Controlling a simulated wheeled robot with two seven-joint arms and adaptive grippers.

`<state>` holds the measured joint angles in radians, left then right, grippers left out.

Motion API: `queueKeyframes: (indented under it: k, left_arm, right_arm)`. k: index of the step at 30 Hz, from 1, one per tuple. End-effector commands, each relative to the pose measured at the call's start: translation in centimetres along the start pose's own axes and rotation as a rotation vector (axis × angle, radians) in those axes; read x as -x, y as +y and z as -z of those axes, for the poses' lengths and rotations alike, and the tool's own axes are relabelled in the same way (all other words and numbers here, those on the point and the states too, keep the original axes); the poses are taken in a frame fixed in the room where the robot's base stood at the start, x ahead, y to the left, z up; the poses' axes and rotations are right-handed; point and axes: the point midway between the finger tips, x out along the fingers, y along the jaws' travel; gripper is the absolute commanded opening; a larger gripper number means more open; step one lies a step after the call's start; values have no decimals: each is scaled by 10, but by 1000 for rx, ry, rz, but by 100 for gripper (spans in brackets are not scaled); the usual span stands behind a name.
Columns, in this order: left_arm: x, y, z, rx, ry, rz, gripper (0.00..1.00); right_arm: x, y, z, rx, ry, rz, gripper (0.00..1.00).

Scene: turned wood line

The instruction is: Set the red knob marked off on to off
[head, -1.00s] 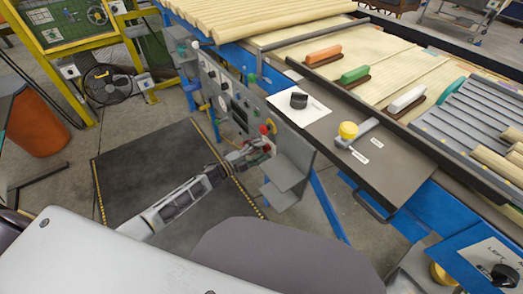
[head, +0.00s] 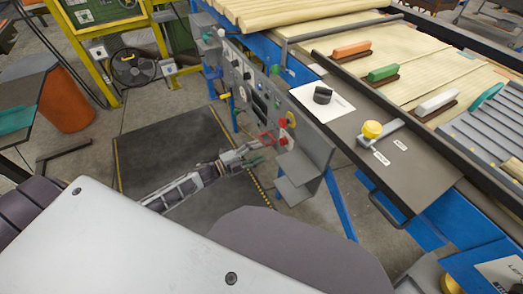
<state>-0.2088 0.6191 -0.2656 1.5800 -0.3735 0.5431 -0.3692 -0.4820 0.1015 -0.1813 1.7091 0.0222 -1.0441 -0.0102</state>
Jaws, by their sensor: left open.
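The grey control panel (head: 262,98) stands on the front of the blue line frame. A small red knob (head: 283,141) is low near its right end, and a red control with yellow around it (head: 290,119) is just above. The off and on marks are too small to read, so I cannot tell the knob's setting. My left gripper (head: 263,149) is open in front of the panel, just left of the lower red knob. It appears apart from the knob, though depth is hard to judge. My right gripper is out of view.
A dark mat (head: 150,150) covers open floor at the left.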

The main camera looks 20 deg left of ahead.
Motion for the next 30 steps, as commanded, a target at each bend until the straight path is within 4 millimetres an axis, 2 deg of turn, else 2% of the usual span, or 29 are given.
queueKeyframes:
  k: [7,30]
  left_arm:
    - [10,-1,0,-1,0,1,53]
    - [11,0,-3,27,-14,-4,53]
  right_arm:
    - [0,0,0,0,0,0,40]
    - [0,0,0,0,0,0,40]
